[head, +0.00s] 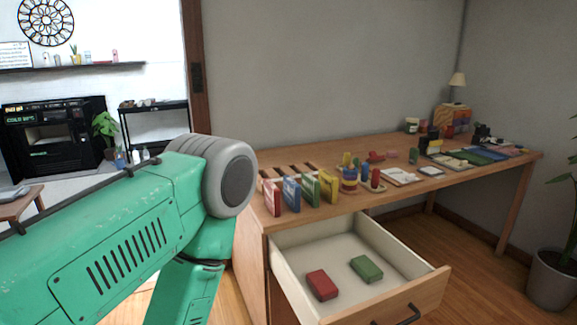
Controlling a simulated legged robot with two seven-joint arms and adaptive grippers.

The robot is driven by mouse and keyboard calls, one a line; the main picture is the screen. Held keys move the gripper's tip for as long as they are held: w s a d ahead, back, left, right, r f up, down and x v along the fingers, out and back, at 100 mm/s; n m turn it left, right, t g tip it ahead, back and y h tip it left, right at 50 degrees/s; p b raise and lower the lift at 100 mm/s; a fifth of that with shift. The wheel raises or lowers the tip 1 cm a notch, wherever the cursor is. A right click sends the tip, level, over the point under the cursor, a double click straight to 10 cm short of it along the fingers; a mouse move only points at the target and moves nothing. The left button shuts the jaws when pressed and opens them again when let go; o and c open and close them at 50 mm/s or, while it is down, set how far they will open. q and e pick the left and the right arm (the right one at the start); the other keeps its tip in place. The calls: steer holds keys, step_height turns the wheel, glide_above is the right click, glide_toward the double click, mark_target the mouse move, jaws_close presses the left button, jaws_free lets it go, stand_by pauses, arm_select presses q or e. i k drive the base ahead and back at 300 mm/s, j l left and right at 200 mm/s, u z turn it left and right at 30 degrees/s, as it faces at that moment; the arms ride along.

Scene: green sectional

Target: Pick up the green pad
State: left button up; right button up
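A green pad (366,269) lies flat in the open drawer (428,291) of the wooden desk, toward its front right. A red pad (321,285) of similar shape lies to its left in the same drawer, apart from it. My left arm comes in from the left, large and close, and bends down at its elbow. Its gripper is out of the picture below. My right arm and gripper do not show. Nothing covers the green pad.
The desk top (300,170) carries upright coloured slabs (291,194), stacking toys (349,180), papers (398,176) and a lamp (456,85). A potted plant (551,280) stands at the right. The drawer's raised walls surround the pads; its back part is bare.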

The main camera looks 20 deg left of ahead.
mark_target(367, 269)
steer(key=i+l+u, duration=0.25)
steer(key=l, duration=0.4)
steer(key=i+l+u, duration=0.15)
steer(key=i+l, duration=0.15)
steer(key=i+l+u, duration=0.15)
steer(key=l, duration=0.25)
